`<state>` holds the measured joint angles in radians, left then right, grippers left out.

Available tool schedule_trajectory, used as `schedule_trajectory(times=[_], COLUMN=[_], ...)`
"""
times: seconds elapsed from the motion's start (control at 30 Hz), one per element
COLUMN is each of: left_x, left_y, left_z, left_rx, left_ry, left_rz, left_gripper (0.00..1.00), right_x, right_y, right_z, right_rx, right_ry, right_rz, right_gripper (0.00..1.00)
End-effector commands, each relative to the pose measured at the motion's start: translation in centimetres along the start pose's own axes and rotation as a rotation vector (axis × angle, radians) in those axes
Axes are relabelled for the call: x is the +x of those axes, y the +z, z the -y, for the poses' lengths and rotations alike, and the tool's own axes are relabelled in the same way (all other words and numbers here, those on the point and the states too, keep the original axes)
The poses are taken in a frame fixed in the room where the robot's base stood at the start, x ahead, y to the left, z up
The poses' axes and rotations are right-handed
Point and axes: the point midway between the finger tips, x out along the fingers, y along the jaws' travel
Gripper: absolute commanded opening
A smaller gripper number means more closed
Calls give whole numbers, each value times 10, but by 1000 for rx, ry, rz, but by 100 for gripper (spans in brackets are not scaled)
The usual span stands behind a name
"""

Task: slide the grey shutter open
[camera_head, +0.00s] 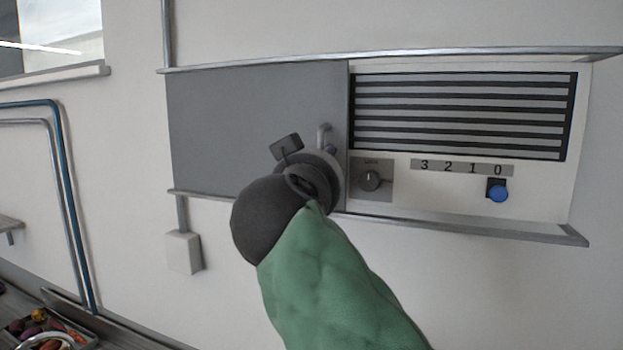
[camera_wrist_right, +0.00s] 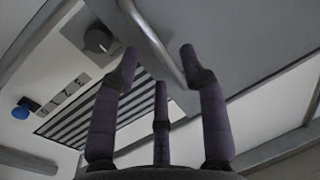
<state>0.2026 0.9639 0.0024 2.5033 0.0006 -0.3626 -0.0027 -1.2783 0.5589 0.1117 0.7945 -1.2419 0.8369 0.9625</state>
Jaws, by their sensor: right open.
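The grey shutter (camera_head: 235,115) is a flat panel between two rails, over the left part of the wall unit. Its bar handle (camera_head: 323,135) is upright near the panel's right edge. My right gripper (camera_head: 320,178) is in front of the handle's lower part, and its fingers are mostly hidden there by my wrist. In the right wrist view the open fingers (camera_wrist_right: 160,58) stand around the handle (camera_wrist_right: 158,42), with the bar running between them. I cannot tell whether any finger touches it. My left gripper is not in view.
Right of the shutter are a dark slatted vent (camera_head: 460,115), a knob (camera_head: 371,180), a number strip (camera_head: 462,167) and a blue button (camera_head: 499,193). The upper rail (camera_head: 400,54) and lower rail (camera_head: 470,229) run past both. A tray of produce (camera_head: 45,328) lies at lower left.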

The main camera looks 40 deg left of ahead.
Motion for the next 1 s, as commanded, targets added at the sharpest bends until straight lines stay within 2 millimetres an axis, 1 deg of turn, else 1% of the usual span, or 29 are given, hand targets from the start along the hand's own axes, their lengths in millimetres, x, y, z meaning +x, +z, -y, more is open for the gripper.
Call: schedule_trajectory(times=[0.03, 0.3, 0.5, 0.7, 1.0], left_x=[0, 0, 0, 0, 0], left_y=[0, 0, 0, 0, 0], left_z=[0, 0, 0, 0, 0], left_rx=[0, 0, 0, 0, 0], left_ry=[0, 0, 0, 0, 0], left_rz=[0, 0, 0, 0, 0], left_gripper=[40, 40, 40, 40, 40], right_x=[-9, -49, -74, -85, -86], right_y=[-1, -1, 0, 1, 1], right_z=[0, 1, 1, 0, 0], right_rx=[-1, 0, -1, -1, 0], right_ry=[-2, -3, -1, 0, 0], right_rz=[-1, -1, 0, 1, 0], right_gripper=[44, 44, 44, 44, 44])
